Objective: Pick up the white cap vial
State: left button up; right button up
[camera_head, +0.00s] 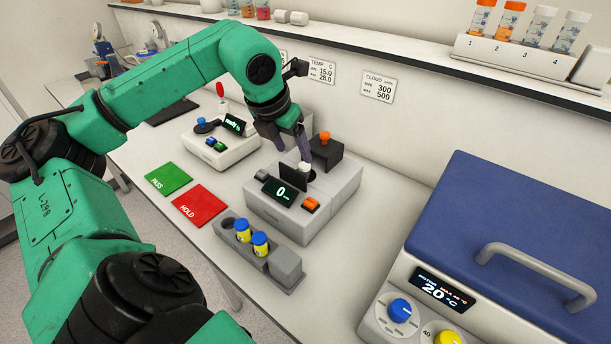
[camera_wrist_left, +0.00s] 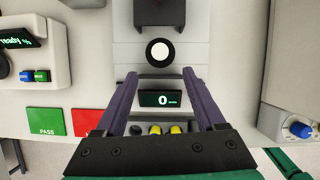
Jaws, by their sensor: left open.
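The white cap vial (camera_head: 304,167) sits in the top of the grey instrument with the "0" display (camera_head: 281,192). In the left wrist view its round white cap (camera_wrist_left: 158,52) shows from above, inside a black ring. Its body is hidden in the instrument. My left gripper (camera_head: 312,169) is open and empty, pointing down over this instrument. In the left wrist view its two fingers (camera_wrist_left: 160,75) stand apart, with the cap centred between their lines and just beyond the tips. I cannot tell the height gap. My right gripper is out of view.
Green PASS (camera_head: 168,179) and red HOLD (camera_head: 200,205) mats lie left. A blue-lidded box (camera_head: 540,220) stands right. A black block with an orange knob (camera_head: 324,139) rises behind the vial.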

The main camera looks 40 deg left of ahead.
aim_at(303, 166)
pick_arm(q)
jog(key=p+x, duration=0.1)
jog(key=x, duration=0.2)
jog(key=p+x, duration=0.1)
jog(key=x, duration=0.3)
jog(key=shift+w+f+p, duration=0.1)
jog(key=shift+w+p, duration=0.2)
jog(key=shift+w, duration=0.2)
jog(key=shift+w+f, duration=0.1)
jog(key=shift+f, duration=0.3)
jog(key=shift+a+f, duration=0.1)
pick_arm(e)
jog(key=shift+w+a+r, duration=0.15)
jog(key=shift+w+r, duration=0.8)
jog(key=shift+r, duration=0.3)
pick_arm(q)
grip_shut()
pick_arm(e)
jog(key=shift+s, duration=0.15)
